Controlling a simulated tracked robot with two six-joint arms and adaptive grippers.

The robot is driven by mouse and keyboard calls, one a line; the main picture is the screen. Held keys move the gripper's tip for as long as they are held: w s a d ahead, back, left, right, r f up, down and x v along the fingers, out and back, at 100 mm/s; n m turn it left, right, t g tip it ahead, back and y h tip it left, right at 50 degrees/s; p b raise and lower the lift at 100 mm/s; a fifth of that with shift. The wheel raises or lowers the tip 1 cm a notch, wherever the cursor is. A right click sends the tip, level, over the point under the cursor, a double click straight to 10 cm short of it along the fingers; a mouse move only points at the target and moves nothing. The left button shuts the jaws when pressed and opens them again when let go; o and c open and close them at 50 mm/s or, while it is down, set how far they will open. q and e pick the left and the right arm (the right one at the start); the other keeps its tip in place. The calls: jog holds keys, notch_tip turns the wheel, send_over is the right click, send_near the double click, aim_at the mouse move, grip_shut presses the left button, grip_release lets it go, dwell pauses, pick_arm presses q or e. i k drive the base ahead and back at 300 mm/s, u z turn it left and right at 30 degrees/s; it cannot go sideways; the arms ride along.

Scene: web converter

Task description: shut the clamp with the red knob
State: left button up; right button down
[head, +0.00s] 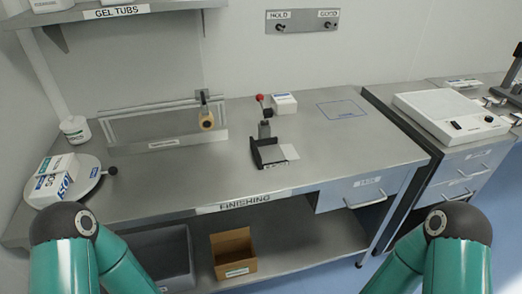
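The red knob (259,98) shows in the head view near the middle of the finishing bench, on a short stem that stands up. Just in front of it is a dark clamp (265,130) over a small black holder (268,152). A white sheet or card (289,152) lies at the holder's right side. The clamp is too small to tell exactly how its jaw sits. Green links of both my arms show at the bottom left and bottom right. Neither gripper is in the picture, and nothing of mine touches the clamp.
A small white box (284,103) stands right of the red knob. The bench top (200,178) in front is clear.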

aim_at(268, 113)
jog(key=z, duration=0.1)
jog(key=i, duration=0.6)
jog(key=u, duration=0.1)
jog(key=k, duration=0.5)
jog(key=i, duration=0.15)
jog(key=z, duration=2.05)
jog(key=i, duration=1.15)
jog(key=u, duration=0.15)
